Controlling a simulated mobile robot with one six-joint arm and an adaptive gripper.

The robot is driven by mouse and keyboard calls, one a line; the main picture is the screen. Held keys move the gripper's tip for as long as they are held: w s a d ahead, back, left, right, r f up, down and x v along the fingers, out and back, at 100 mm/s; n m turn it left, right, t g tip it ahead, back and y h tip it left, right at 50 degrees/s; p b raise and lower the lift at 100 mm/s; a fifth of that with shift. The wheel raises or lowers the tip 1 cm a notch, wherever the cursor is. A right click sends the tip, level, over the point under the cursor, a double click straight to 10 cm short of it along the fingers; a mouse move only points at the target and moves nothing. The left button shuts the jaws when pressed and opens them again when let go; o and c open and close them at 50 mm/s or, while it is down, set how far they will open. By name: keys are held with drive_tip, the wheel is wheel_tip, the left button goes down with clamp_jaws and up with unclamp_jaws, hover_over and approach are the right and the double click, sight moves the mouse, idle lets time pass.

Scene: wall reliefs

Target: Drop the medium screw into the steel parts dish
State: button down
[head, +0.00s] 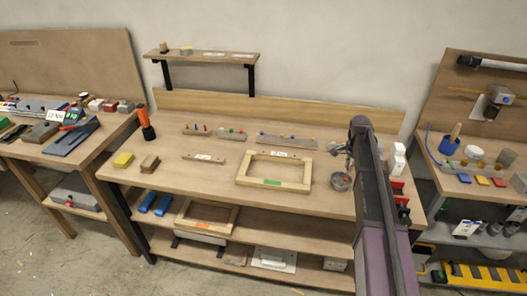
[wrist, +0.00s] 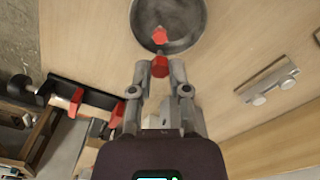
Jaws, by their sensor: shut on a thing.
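My gripper (wrist: 160,72) is shut on a small red piece, the medium screw (wrist: 160,67), held between its fingertips. The round grey steel parts dish (wrist: 187,24) is just beyond the fingertips in the wrist view, partly cut off by the top edge. A second red piece (wrist: 160,36) shows within the dish's outline; I cannot tell whether it lies inside or is a reflection. In the head view the dish (head: 340,183) sits on the right part of the middle bench, below my gripper (head: 341,152). The screw is too small to make out there.
A wooden frame (head: 240,171) lies left of the dish. Racks with small coloured parts (head: 288,142) stand behind it. A white bottle (head: 397,158) and red items (head: 397,186) stand to the right. Bare bench top (head: 210,183) lies farther left.

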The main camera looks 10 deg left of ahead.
drive_tip(key=c, duration=0.5)
unclamp_jaws()
drive_tip(key=shift+r, duration=0.1)
